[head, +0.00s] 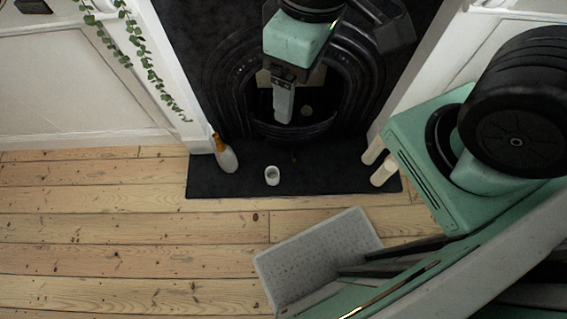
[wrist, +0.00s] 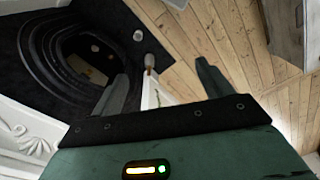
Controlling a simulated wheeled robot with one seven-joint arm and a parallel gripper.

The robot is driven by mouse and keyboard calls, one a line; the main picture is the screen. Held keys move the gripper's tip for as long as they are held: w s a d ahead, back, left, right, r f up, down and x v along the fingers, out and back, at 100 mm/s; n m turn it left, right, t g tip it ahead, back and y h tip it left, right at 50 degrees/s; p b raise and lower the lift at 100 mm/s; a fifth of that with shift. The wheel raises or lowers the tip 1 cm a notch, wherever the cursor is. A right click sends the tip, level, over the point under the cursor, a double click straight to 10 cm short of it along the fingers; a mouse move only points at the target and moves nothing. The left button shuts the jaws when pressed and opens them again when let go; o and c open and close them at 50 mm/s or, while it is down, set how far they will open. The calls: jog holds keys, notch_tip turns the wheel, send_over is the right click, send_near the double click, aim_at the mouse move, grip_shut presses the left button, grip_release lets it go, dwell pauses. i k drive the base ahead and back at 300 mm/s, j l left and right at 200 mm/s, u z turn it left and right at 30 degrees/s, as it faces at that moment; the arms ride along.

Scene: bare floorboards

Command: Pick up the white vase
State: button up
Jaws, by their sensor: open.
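A white vase with an orange-brown neck (head: 226,156) stands at the left end of the black hearth slab (head: 320,178). It also shows in the wrist view, small, between my fingers and well beyond them (wrist: 149,61). My gripper (head: 284,110) hangs in front of the fireplace opening, up and to the right of the vase in the head view, apart from it. In the wrist view my gripper (wrist: 163,80) has its two fingers spread wide with nothing between them. The vase's lower part is partly hard to make out in the wrist view.
A small white cup (head: 272,176) stands on the hearth right of the vase. Two pale cylinders (head: 378,161) stand at its right end. The black fireplace (head: 240,80) rises behind. A green vine (head: 150,62) hangs at left. Floorboards (head: 120,215) at left are clear.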

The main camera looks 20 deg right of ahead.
aim_at(272, 172)
jog(key=k+l+u, duration=0.2)
jog(key=k, duration=0.3)
jog(key=i+j+z, duration=0.45)
jog(key=j, duration=0.2)
jog(key=i+j+z, duration=0.25)
jog(key=j, duration=0.15)
jog(key=j+z, duration=0.3)
jog(key=j, duration=0.35)
jog(key=k, duration=0.05)
